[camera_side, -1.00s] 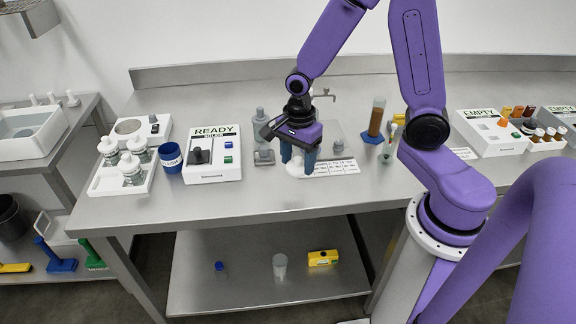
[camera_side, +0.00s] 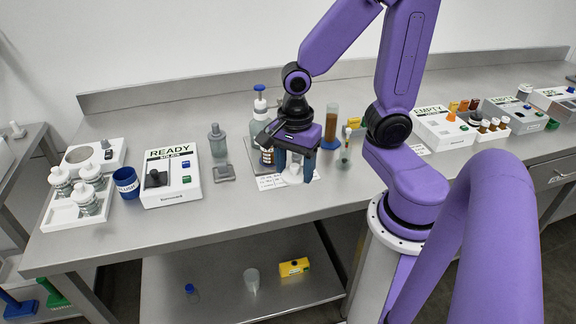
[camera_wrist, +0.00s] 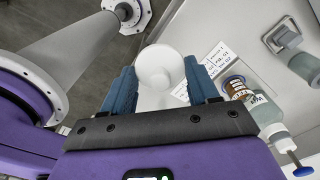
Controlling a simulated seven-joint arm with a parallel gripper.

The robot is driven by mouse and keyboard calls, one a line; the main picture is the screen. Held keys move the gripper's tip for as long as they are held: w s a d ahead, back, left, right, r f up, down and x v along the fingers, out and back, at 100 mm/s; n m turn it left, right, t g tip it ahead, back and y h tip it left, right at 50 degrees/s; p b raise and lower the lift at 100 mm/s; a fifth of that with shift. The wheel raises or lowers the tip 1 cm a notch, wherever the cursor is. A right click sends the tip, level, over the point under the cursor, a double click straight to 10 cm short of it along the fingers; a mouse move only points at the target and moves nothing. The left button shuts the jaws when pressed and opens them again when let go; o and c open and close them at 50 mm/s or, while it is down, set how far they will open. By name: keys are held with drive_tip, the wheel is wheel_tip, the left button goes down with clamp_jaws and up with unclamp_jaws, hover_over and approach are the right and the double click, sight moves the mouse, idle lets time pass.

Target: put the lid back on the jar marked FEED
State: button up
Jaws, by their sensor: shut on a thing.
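My gripper (camera_side: 294,172) is shut on a white round piece (camera_side: 292,174), probably the lid, held between the blue fingers low over the bench. In the wrist view it is a white disc (camera_wrist: 160,68) with a raised centre between my fingertips (camera_wrist: 160,80). What lies directly under it is hidden. A brown jar (camera_wrist: 238,88) with a pale label stands to the right of my fingers in the wrist view; in the side view it is partly behind my gripper (camera_side: 267,156). I cannot read its label or pick out the word FEED on any jar.
A blue-topped bottle (camera_side: 259,103) stands behind my gripper. A printed card (camera_side: 270,182) lies at its left. A brown cylinder (camera_side: 331,122) stands to the right. A READY box (camera_side: 171,175) and a tray of white-capped jars (camera_side: 62,213) are farther left. The front bench strip is clear.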

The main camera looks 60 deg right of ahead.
drive_tip(key=shift+w+d+r, duration=0.1)
drive_tip(key=shift+w, duration=0.25)
drive_tip(key=w+d+r+m, duration=0.1)
drive_tip(key=w+d+m, duration=0.6)
drive_tip(key=w+d, duration=0.85)
drive_tip(key=shift+a+f, duration=0.2)
drive_tip(key=shift+f, duration=2.75)
drive_tip(key=shift+f, duration=0.2)
drive_tip(key=o, duration=1.3)
drive_tip(key=shift+w+r, duration=0.1)
drive_tip(key=shift+r, duration=0.05)
wheel_tip(320, 180, up, 7)
idle(0.3)
